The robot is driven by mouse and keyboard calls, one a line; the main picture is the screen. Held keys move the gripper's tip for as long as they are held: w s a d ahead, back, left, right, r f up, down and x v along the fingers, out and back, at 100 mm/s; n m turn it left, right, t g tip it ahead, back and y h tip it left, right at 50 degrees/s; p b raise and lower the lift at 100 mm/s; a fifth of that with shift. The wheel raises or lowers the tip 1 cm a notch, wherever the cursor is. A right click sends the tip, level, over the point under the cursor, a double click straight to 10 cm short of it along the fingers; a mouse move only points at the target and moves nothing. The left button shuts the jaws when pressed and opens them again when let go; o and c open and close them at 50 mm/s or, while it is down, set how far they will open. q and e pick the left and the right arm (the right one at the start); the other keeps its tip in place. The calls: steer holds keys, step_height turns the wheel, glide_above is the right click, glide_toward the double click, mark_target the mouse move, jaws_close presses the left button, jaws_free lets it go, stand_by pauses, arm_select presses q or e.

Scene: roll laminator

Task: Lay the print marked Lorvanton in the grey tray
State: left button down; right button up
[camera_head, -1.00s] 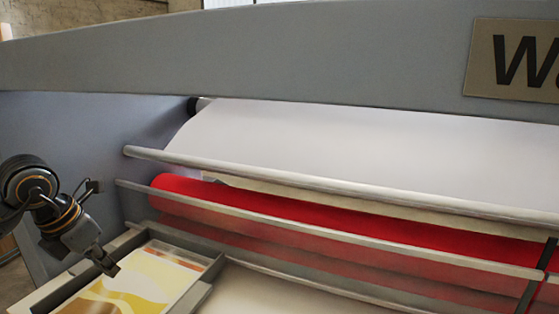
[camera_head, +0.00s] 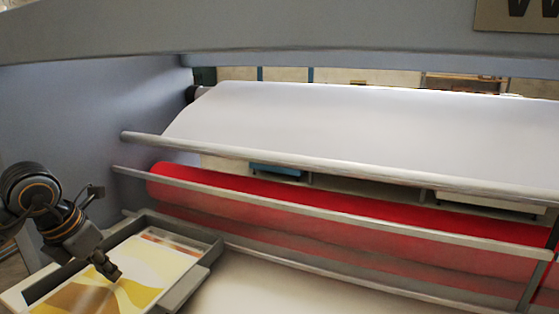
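A grey tray (camera_head: 189,286) stands at the lower left of the head view, partly cut off by the bottom edge. In it lies a print (camera_head: 150,262) with yellow, white and brown shapes and a small orange-red strip at its far end. No name can be read on it. My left gripper (camera_head: 113,275) is over the tray, its fingertips low above the print or touching it; I cannot tell which. Its fingers look close together, but whether they grip anything is unclear. My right gripper is out of view.
Behind the tray is the laminator with a red roll (camera_head: 330,214), a large white roll (camera_head: 350,125) and long metal bars (camera_head: 320,165) across its front. A grey side wall (camera_head: 80,120) rises at left. The pale bed (camera_head: 260,290) right of the tray is clear.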

mark_target(134, 272)
arm_select(q)
steer(key=shift+f, duration=0.15)
steer(key=shift+f+b, duration=0.6)
steer(key=shift+f, duration=0.05)
steer(key=shift+f, duration=0.15)
stand_by(0.4)
steer(key=shift+w+d+p, duration=0.25)
steer(key=shift+w+p, duration=0.1)
steer(key=shift+w, duration=0.1)
steer(key=shift+w+d+p, duration=0.25)
steer(key=shift+w+d, duration=0.05)
steer(key=shift+w, duration=0.4)
steer(key=shift+w+d+p, duration=0.25)
steer(key=shift+w, duration=0.4)
steer(key=shift+w, duration=0.1)
steer(key=shift+w, duration=0.15)
steer(key=shift+w+d, duration=0.1)
steer(key=shift+w, duration=0.15)
